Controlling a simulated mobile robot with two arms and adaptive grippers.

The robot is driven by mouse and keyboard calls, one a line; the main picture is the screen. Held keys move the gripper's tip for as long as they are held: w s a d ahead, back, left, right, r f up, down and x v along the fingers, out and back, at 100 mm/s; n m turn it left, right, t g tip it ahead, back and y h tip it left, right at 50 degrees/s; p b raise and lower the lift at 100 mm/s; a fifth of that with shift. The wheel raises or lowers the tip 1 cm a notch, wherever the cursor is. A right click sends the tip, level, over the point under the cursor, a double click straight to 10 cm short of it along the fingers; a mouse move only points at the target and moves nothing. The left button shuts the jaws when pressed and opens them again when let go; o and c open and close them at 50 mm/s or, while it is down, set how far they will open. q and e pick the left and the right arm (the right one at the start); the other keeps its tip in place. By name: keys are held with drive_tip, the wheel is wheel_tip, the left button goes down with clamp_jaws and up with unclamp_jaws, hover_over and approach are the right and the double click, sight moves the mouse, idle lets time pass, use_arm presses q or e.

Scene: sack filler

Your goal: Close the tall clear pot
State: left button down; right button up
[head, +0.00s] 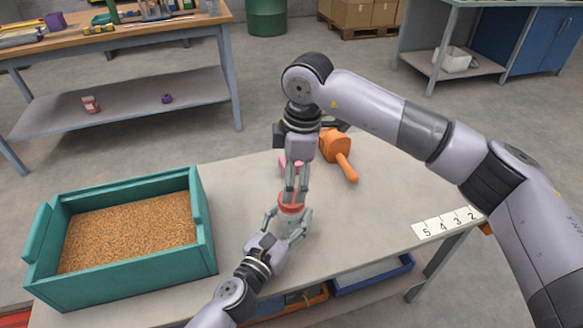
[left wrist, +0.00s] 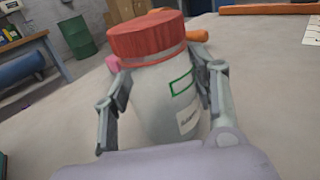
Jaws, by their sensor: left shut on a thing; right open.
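The tall clear pot (left wrist: 165,100) stands on the table with a green-framed label and a white label on its side. Its red lid (left wrist: 148,37) sits on top of the pot, slightly tilted in the left wrist view, with a pale band below it. Whether it is screwed tight I cannot tell. My left gripper (head: 288,226) is shut around the pot's body, one finger on each side. My right gripper (head: 291,190) points down just above the red lid (head: 291,208) in the head view, with its fingers open. Whether its fingertips touch the lid I cannot tell.
A teal bin of grain (head: 211,228) stands at the left of the table. An orange tool (head: 340,150) and a pink thing (head: 284,163) lie behind the pot. A numbered strip (head: 446,223) is at the right edge. The table between pot and strip is clear.

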drive_tip(key=n, duration=0.4)
drive_tip(key=shift+r, duration=0.15)
drive_tip(key=n, duration=0.4)
drive_tip(key=shift+r, duration=0.1)
drive_tip(key=n, duration=0.6)
drive_tip(key=shift+r+n, duration=0.2)
drive_tip(key=shift+n, duration=0.1)
drive_tip(key=n, duration=0.6)
drive_tip(key=shift+r, duration=0.15)
drive_tip(key=n, duration=0.4)
drive_tip(key=shift+r+h, duration=0.1)
drive_tip(key=shift+h, duration=0.2)
drive_tip(key=n, duration=0.4)
drive_tip(key=shift+r, duration=0.15)
drive_tip(key=n, duration=0.6)
drive_tip(key=shift+r, duration=0.15)
drive_tip(key=n, duration=0.6)
drive_tip(key=shift+r, duration=0.2)
drive_tip(key=n, duration=0.6)
drive_tip(key=shift+r, duration=0.15)
drive_tip(key=n, duration=0.5)
drive_tip(key=shift+r+n+h, duration=0.15)
drive_tip(key=shift+n+h, duration=0.15)
